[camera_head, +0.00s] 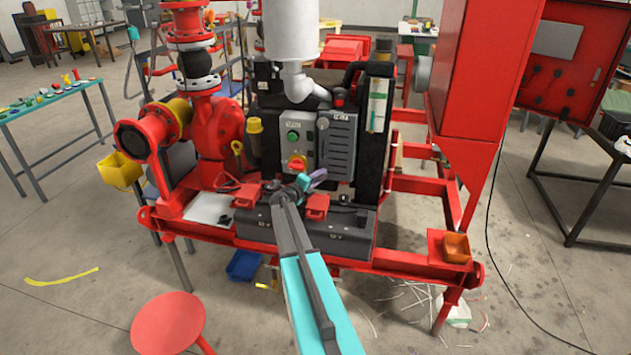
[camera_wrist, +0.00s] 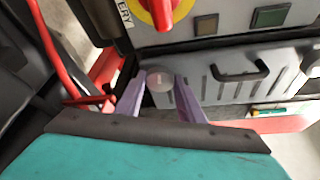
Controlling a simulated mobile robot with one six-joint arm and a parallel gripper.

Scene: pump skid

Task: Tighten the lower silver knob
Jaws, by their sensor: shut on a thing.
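A round silver knob (camera_wrist: 160,82) shows in the wrist view on the front of the ribbed grey panel (camera_wrist: 230,80). My gripper (camera_wrist: 161,79) has its two purple fingers on either side of the knob, shut on it. The fingertips reach to the knob's sides and its face is seen between them. In the camera_head view my gripper (camera_head: 311,181) is at the lower front of the grey control box (camera_head: 307,138), and the knob is not distinguishable there.
A red rotary switch on yellow (camera_wrist: 160,10) sits close above the fingers in the wrist view. A black handle (camera_wrist: 242,71) is right of the knob. A red cable (camera_wrist: 50,45) runs at left. Red skid rails (camera_head: 400,262) and a red stool (camera_head: 167,322) stand in front.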

